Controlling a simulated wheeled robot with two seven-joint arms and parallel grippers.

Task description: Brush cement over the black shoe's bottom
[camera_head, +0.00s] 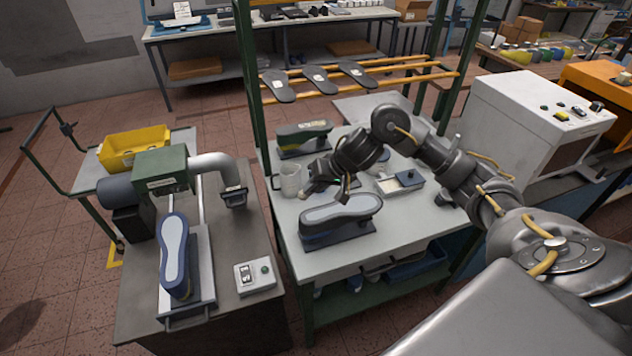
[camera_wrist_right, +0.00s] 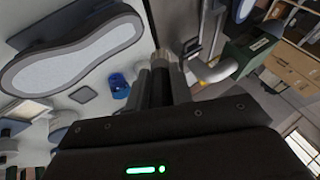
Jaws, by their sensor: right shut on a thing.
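A dark shoe (camera_head: 340,216) lies sole up on a dark stand near the front of the grey work table (camera_head: 400,225). Its pale grey bottom also shows large in the right wrist view (camera_wrist_right: 72,60). My right gripper (camera_head: 318,189) is above the table, just behind the shoe, between it and a white cup (camera_head: 291,180). In the wrist view its fingers (camera_wrist_right: 162,82) are shut on what seems to be the brush, mostly hidden by the fingers. I cannot tell whether it touches the shoe. My left gripper is out of view.
A second dark shoe with an olive upper part (camera_head: 303,137) stands at the table's back. A small tray (camera_head: 400,181) lies to the right. A white cabinet (camera_head: 530,115) stands right.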

